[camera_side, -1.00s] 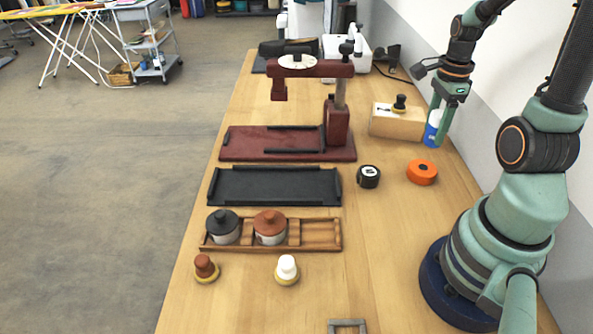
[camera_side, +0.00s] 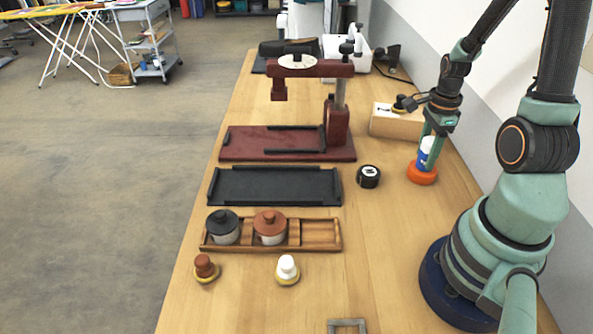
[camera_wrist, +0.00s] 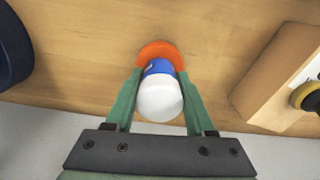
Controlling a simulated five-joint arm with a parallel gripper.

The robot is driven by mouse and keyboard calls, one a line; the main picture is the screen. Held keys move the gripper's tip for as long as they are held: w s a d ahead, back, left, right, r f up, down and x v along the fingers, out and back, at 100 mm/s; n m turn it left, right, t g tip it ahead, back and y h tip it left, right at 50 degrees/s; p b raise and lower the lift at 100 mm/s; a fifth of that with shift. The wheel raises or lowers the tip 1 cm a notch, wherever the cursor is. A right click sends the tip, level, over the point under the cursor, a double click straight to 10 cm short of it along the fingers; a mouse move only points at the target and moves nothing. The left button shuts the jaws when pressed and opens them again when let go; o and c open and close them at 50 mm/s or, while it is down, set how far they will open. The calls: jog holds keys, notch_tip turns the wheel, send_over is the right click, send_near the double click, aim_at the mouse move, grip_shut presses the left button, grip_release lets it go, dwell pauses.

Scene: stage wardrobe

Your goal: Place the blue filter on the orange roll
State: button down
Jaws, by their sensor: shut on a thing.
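The blue filter (camera_side: 424,159) has a white upper part and a blue lower part. It is upright between the fingers of my gripper (camera_side: 430,148), which is shut on it. The orange roll (camera_side: 422,176) lies flat on the table directly beneath the filter. In the side view the filter's lower end meets the roll's top or is very close to it; I cannot tell whether they touch. In the wrist view the filter (camera_wrist: 160,95) covers part of the orange roll (camera_wrist: 158,50), and my gripper (camera_wrist: 158,85) has a finger on each side.
A black roll (camera_side: 368,176) stands left of the orange roll. A wooden block with a knob (camera_side: 396,122) is behind. A black tray (camera_side: 275,187), a wooden tray with two lidded pots (camera_side: 322,235) and a dark red press (camera_side: 337,125) fill the left side.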

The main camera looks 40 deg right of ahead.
jog(key=shift+c, duration=1.3)
grip_release()
jog(key=shift+f, duration=0.1)
notch_tip(320, 180, up, 12)
jog(key=shift+w+a+r, duration=0.1)
jog(key=shift+r, duration=0.1)
jog(key=w+a+r+n+t, duration=0.2)
jog(key=a+n, duration=0.5)
jog(key=n, duration=0.1)
jog(key=w+a+r+n+t, duration=0.1)
jog(key=w+a+r+n, duration=0.1)
jog(key=a+n, duration=0.5)
jog(key=w+a+r+n+t, duration=0.2)
jog(key=a+r+n, duration=0.2)
jog(key=n, duration=0.7)
jog(key=a, duration=0.2)
jog(key=shift+w+a+t, duration=0.3)
jog(key=shift+w+a, duration=0.1)
